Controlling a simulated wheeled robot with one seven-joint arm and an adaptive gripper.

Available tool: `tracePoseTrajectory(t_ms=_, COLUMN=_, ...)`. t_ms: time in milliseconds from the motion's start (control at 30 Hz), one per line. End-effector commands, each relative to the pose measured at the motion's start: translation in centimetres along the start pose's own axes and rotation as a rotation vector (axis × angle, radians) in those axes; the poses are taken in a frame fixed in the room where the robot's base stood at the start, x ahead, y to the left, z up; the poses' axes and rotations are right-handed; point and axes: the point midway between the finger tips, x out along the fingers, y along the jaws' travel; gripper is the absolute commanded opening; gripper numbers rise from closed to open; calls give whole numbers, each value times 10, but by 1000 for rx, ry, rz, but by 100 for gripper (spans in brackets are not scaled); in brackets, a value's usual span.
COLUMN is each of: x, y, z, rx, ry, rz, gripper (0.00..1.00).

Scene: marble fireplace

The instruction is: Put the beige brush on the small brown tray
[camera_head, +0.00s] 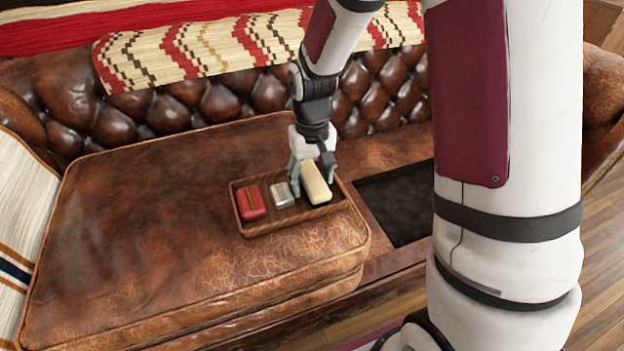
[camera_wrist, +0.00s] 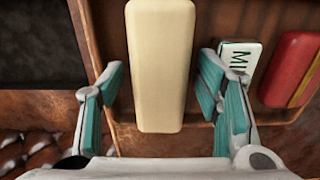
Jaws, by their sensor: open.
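The beige brush (camera_head: 315,183) lies in the small brown tray (camera_head: 262,228), at its right end. In the wrist view the beige brush (camera_wrist: 160,70) appears as a long pale block with rounded edges, and the brown tray (camera_wrist: 122,128) shows around it. My gripper (camera_head: 312,172) is over the tray at the brush's back end. In the wrist view its teal-padded fingers (camera_wrist: 160,88) stand apart on either side of the brush, with visible gaps. I cannot tell how high the fingertips are above the tray floor. The brush's underside is hidden.
A red item (camera_head: 250,202) and a small white and green box (camera_head: 282,194) share the tray to the left of the brush. The tray rests on a brown leather cushion (camera_head: 140,220), clear to the left. A dark recessed panel (camera_head: 395,205) lies to the right.

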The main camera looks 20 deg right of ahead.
Motion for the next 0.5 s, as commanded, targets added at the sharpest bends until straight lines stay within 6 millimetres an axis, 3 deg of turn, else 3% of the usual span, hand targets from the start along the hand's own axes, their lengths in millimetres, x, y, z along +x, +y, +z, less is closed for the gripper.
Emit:
tracePoseTrajectory(t_ms=300, x=-68, y=0, z=-1, rx=1, ry=4, rz=0, gripper=58)
tracePoseTrajectory(t_ms=500, x=-99, y=0, z=-1, rx=1, ry=3, rz=0, gripper=58)
